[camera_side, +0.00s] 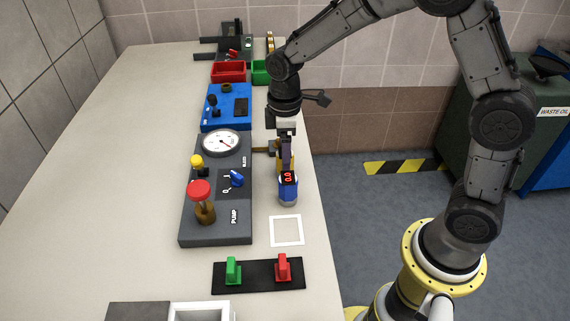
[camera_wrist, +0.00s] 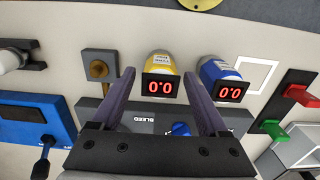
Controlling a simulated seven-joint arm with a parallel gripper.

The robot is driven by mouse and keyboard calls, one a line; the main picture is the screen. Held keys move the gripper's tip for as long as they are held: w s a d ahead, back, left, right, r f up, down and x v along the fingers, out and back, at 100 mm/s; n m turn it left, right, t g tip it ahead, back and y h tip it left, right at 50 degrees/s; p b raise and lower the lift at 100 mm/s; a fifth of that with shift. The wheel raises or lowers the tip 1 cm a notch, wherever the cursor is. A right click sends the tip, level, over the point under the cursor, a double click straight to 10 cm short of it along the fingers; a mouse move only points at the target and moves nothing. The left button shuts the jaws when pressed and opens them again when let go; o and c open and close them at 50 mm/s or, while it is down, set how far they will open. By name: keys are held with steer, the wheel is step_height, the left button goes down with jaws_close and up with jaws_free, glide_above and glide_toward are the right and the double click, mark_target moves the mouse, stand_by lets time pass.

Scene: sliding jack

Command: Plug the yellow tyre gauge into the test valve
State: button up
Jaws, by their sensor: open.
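The yellow tyre gauge (camera_wrist: 166,68) has a yellow and white body and a red 0.0 display. In the wrist view it lies between the two fingers of my gripper (camera_wrist: 158,78), which are open, with a visible gap on each side. In the side view my gripper (camera_side: 287,167) points down near the table's right edge and hides most of the yellow gauge. A brass fitting on a grey block (camera_wrist: 98,62), beside the pump panel, may be the test valve; it lies left of the yellow gauge in the wrist view. It also shows in the side view (camera_side: 262,149).
A blue gauge (camera_side: 288,190) stands close beside the yellow one, just outside one finger. The dark pump panel (camera_side: 215,228) has a dial, knobs and a blue lever. A white square outline (camera_side: 286,231) and a switch bar (camera_side: 258,276) lie nearer. The table's left side is clear.

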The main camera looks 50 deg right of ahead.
jaws_close()
steer(key=shift+r, duration=2.5)
steer(key=shift+s+r, duration=0.1)
steer(key=shift+r, duration=0.05)
steer(key=w+d+r, duration=0.5)
steer(key=w, duration=0.2)
steer(key=shift+w+d+r, duration=0.15)
steer(key=shift+d+r, duration=0.2)
